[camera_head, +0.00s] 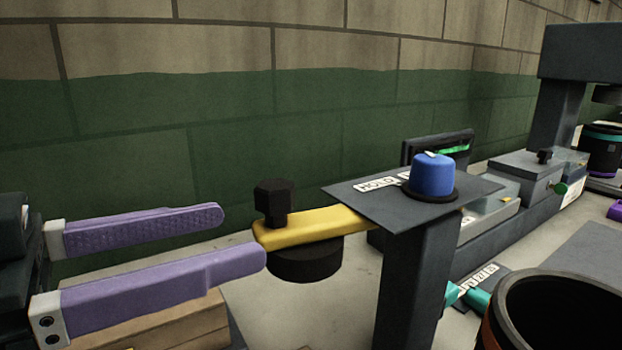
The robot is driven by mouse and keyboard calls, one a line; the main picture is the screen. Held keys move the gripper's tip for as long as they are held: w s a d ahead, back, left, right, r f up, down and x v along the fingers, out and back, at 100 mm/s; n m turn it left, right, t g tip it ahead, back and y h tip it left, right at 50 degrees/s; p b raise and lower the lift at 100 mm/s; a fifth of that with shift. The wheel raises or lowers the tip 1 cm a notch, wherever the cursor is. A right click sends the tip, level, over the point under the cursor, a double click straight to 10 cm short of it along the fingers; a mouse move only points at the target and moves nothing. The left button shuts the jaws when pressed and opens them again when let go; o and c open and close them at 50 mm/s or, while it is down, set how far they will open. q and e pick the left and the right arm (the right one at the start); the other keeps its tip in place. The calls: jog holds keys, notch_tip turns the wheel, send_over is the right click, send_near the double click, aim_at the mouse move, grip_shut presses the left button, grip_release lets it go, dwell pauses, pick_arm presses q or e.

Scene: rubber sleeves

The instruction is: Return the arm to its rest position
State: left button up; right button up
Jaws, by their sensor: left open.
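My left gripper (245,237) comes in from the left edge. Its two long purple fingers are spread apart with nothing between them. The fingertips are just left of a yellow arm (315,228) with a black knob on top and a black disc under it. The near fingertip ends close to the yellow arm's left end; I cannot tell whether they touch. The yellow arm's right end meets a dark stand (412,270). My right gripper is not in view.
A blue knob (432,175) sits on the stand's top plate beside a label reading "HOLD". A dark round container (560,315) is at the lower right. A wooden block (165,325) lies below the gripper. A tall dark machine (558,110) stands at the right. A green and tan wall is behind.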

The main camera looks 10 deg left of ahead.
pick_arm(q)
jog(key=s+a+n+g+y+p, duration=0.4)
jog(key=s+y+p, duration=0.2)
jog(key=s+p, duration=0.2)
jog(key=s+a+n+g+y+p, duration=0.3)
jog(key=s+a+g+y+p, duration=0.1)
jog(key=s+y+p, duration=0.25)
notch_tip(320, 180, up, 36)
jog(key=p, duration=3.6)
jog(key=shift+f+h, duration=0.25)
jog(key=shift+h, duration=0.2)
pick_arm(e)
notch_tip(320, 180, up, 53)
pick_arm(q)
jog(key=shift+s, duration=0.1)
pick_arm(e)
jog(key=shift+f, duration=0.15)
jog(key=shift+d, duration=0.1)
